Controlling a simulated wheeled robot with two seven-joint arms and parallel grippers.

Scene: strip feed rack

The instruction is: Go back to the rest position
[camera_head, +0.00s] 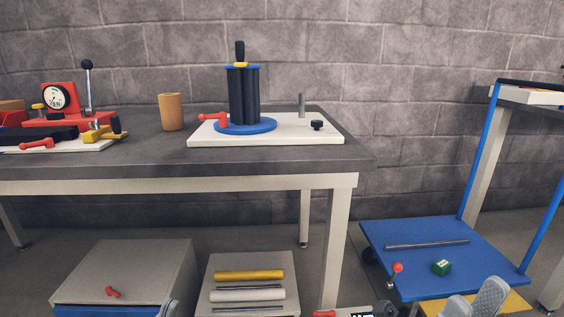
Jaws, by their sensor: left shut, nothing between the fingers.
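My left gripper (169,308) shows only as a grey fingertip at the bottom edge, in front of the low grey cabinet. It is shut and empty. My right gripper (474,300) shows two grey fingers at the bottom right, in front of the blue cart. The fingers appear close together, and I cannot tell whether they are apart or shut on something. The rest of both arms is out of view. On the table, a blue-based stand with dark cylinders (243,96) is upright on a white board (325,136).
The dark-topped table (275,158) stands over a grey cabinet (130,262) and a box (227,304) with yellow, white and metal bars. A blue cart (392,240) holds a metal rod (427,244) and a green block (441,267). A tan cup (171,112) and a red gauge device (60,97) stand left.

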